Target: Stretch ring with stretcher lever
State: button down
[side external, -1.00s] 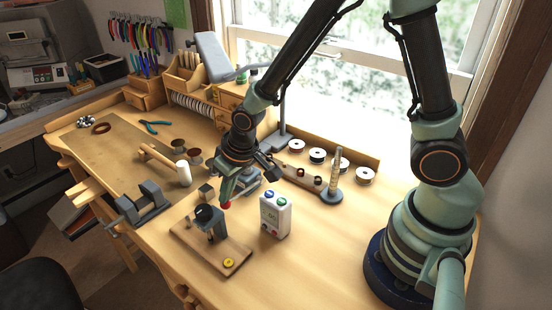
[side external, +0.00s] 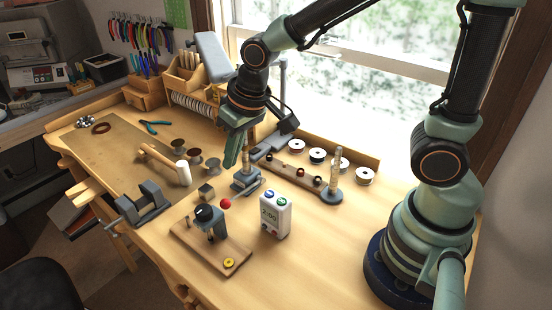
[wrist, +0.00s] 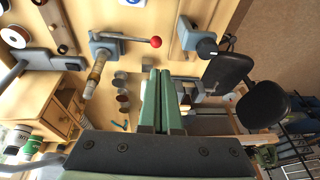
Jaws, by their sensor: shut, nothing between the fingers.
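The ring stretcher has a grey base (side external: 246,182) and an upright tapered post, partly hidden behind my gripper in the side view. In the wrist view its base (wrist: 104,44) and banded post (wrist: 96,75) show more clearly; I cannot tell surely whether a ring sits on the post. The stretcher lever's red ball knob (side external: 225,203) is low at the front left of the base; the knob also shows in the wrist view (wrist: 156,42). My gripper (side external: 230,164) is shut and empty, pointing down above and apart from the knob. Its green fingers (wrist: 156,70) touch each other.
A wooden board (side external: 190,246) with a black-knobbed press (side external: 208,220) lies in front of the knob. A white timer box (side external: 275,214) stands to the right. A wooden rack (side external: 290,172) and a ring mandrel (side external: 334,175) are behind. A mallet (side external: 165,163) lies left.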

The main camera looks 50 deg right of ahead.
jog(key=shift+v, duration=0.95)
jog(key=c, duration=1.1)
grip_release()
jog(key=shift+a+r, duration=0.2)
jog(key=shift+o, duration=0.8)
jog(key=shift+m, duration=0.3)
jog(key=m+g, duration=0.1)
jog(key=m, duration=1.7)
send_near(231, 200)
jog(key=shift+h, duration=0.3)
jog(key=x, duration=0.8)
jog(key=shift+w+a+f, duration=0.15)
jog(key=shift+a+f, duration=0.1)
jog(key=shift+f, duration=0.1)
grip_shut()
